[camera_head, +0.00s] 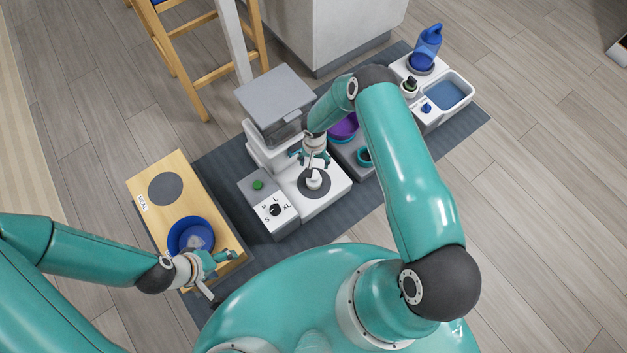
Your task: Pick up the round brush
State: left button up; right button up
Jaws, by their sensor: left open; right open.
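I cannot tell for sure which thing is the round brush. A small dark, round-headed item with a green top (409,86) stands on the white unit at the upper right and may be it. My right gripper (314,161) points down, open, over a small white piece (314,180) on a dark disc of the dispenser. Whether it touches that piece is unclear. My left gripper (218,272) is open beside the right rim of a blue bowl (188,222), which has pale contents.
The bowl stands on a wooden board (160,217). A white dispenser (333,190) with a size dial (275,209) is in the middle. A purple bowl (343,126), blue bottle (428,46) and blue tray (470,92) stand farther right. A wooden stool (184,52) is behind.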

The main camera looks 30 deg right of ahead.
aim_at(314, 174)
notch_tip(314, 174, down, 5)
jog(key=shift+b, duration=0.5)
jog(key=shift+f+b, duration=1.15)
jog(key=shift+f, duration=1.5)
jog(key=c, duration=1.3)
jog(key=shift+o, duration=0.2)
jog(key=shift+r, duration=0.1)
notch_tip(314, 174, up, 9)
jog(key=p, duration=0.3)
jog(key=shift+w+f, duration=0.1)
jog(key=shift+f, duration=0.1)
notch_tip(314, 174, up, 11)
jog(key=p, duration=0.2)
jog(key=shift+r, duration=0.15)
